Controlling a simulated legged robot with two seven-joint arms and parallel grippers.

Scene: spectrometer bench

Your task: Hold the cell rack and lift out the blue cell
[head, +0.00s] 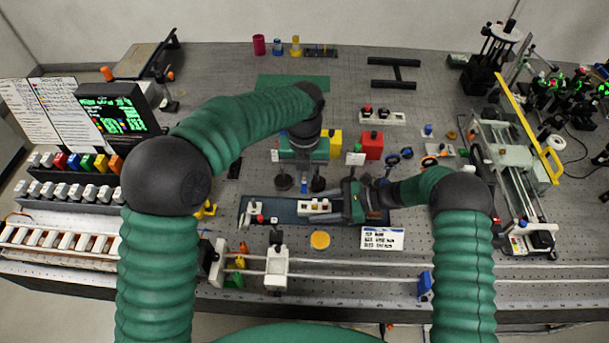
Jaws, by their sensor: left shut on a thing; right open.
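The white cell rack (313,207) stands on a dark blue mat (285,210) in the middle of the bench. My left gripper (302,178) points down, just behind the rack in the picture. My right gripper (347,203) comes in from the right, low over the mat. It is open at the right end of the rack; whether it touches the rack I cannot tell.
A red block (371,145) and a yellow block (335,143) stand behind the grippers. A yellow disc (320,240) and a white label card (382,238) lie in front. Rails with a white carriage (276,265) run along the front edge.

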